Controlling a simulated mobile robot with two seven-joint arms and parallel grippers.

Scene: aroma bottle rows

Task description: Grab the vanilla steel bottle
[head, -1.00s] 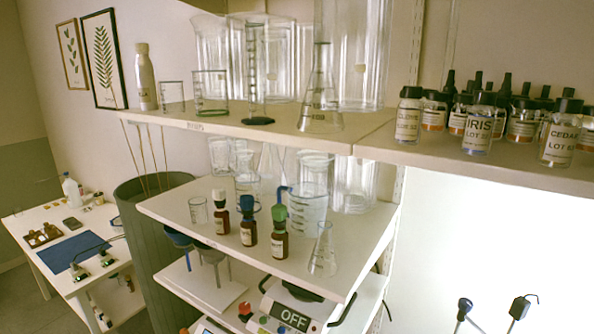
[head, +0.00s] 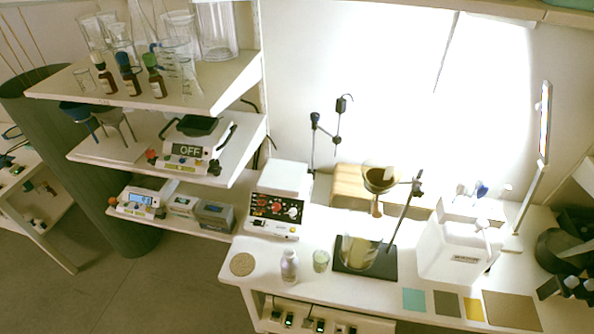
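A small pale, silvery bottle (head: 289,265) with a label stands upright near the front left of the white bench. The label is too small to read, so I cannot tell if it is the vanilla one. Neither of my grippers can be made out in the head view.
A small glass (head: 321,261) stands just right of the bottle, and a round cork mat (head: 242,264) lies to its left. A dark stand base (head: 350,268) with a beaker and funnel is further right. A hotplate-like device (head: 277,212) stands behind. Shelves (head: 222,92) hold glassware at left.

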